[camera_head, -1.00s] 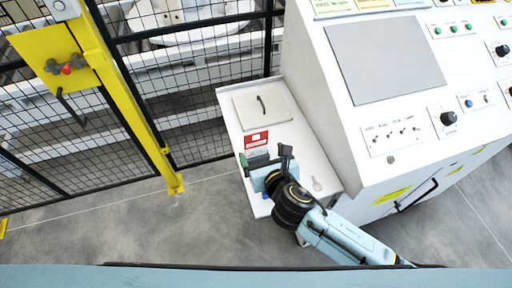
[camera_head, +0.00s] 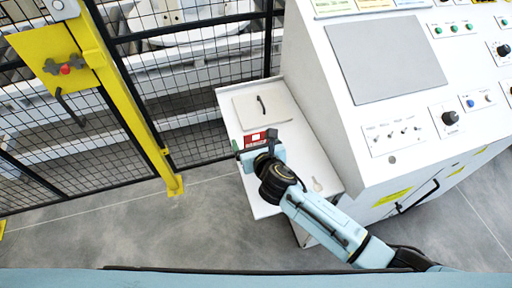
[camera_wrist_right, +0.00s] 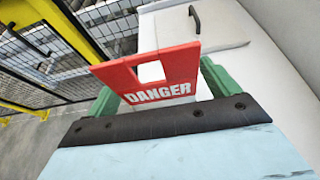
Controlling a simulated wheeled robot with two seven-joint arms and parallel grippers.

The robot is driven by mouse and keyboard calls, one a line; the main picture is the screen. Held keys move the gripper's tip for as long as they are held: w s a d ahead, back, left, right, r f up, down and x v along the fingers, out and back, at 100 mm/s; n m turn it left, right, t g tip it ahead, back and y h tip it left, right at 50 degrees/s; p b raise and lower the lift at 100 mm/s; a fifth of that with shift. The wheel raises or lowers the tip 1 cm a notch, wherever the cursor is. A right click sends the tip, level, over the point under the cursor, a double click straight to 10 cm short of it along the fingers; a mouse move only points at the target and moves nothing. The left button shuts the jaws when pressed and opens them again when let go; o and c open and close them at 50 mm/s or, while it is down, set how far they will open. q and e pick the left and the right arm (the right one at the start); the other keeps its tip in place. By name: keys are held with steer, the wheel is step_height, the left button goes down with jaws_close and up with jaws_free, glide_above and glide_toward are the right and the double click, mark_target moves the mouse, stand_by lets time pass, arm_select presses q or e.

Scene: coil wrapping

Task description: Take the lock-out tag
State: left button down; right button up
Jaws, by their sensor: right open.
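The lock-out tag (camera_head: 256,138) is a red and white plate on the white side shelf (camera_head: 234,121); my gripper covers part of it in the head view. In the right wrist view the tag (camera_wrist_right: 150,72) shows the word DANGER and a square hole. My right gripper (camera_head: 254,150) is at the tag. Its green fingers (camera_wrist_right: 161,88) are open, one on each side of the tag, and I cannot tell whether they touch it. My left gripper is not in view.
A pale lid with a dark handle (camera_head: 262,106) lies beyond the tag on the shelf. A small pale key-like item (camera_head: 317,184) lies nearer. The white control console (camera_head: 350,140) rises on the right. A yellow post (camera_head: 140,110) and mesh fence stand left.

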steer(key=c, duration=1)
